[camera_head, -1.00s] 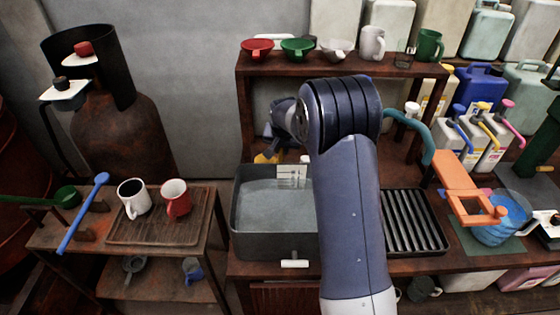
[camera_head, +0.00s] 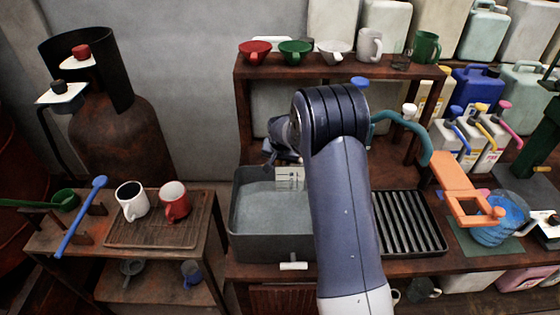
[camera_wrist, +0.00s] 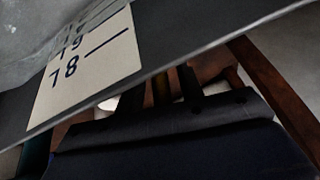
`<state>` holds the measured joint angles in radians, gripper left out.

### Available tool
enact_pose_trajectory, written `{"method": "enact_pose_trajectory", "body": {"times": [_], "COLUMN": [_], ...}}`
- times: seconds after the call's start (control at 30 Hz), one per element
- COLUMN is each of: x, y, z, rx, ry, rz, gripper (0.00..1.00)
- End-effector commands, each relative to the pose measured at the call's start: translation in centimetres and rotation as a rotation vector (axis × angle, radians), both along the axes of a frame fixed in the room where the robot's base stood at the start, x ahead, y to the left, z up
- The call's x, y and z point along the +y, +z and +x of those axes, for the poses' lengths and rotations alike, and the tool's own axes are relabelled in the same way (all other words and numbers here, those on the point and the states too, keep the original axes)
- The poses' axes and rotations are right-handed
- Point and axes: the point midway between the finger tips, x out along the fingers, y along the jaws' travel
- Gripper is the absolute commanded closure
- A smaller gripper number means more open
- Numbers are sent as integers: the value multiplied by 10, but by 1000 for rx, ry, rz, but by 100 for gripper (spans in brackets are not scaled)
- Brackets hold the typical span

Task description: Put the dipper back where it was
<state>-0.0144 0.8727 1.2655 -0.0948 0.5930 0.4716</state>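A green long-handled cup (camera_head: 66,199), dipper-like, rests at the left end of the small side table, its handle reaching left. A long blue rod (camera_head: 80,217) leans across wooden supports beside it; no cup shows on it. I cannot tell which is the task's dipper. My gripper (camera_head: 272,152) is near the back rim of the grey vat (camera_head: 238,225), mostly hidden by my own arm. Its dark body crosses the bottom of the wrist view, close to the vat rim and number card (camera_wrist: 95,60). Whether its fingers hold anything is hidden.
A tray (camera_head: 150,234) holds a white mug (camera_head: 132,200) and a red mug (camera_head: 175,201). Coloured bowls (camera_head: 295,51) and mugs line the raised shelf behind the vat. A slatted rack (camera_head: 408,222) and an orange clamp-like arm (camera_head: 455,187) stand at the right.

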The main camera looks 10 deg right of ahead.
Motion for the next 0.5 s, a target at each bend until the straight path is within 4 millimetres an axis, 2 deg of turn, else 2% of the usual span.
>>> {"method": "enact_pose_trajectory", "body": {"times": [0.3,0.5], "x": [0,1], "y": [3,24], "z": [0,-8], "rx": [0,-3], "ry": [0,0], "rz": [0,0], "gripper": [63,63]}}
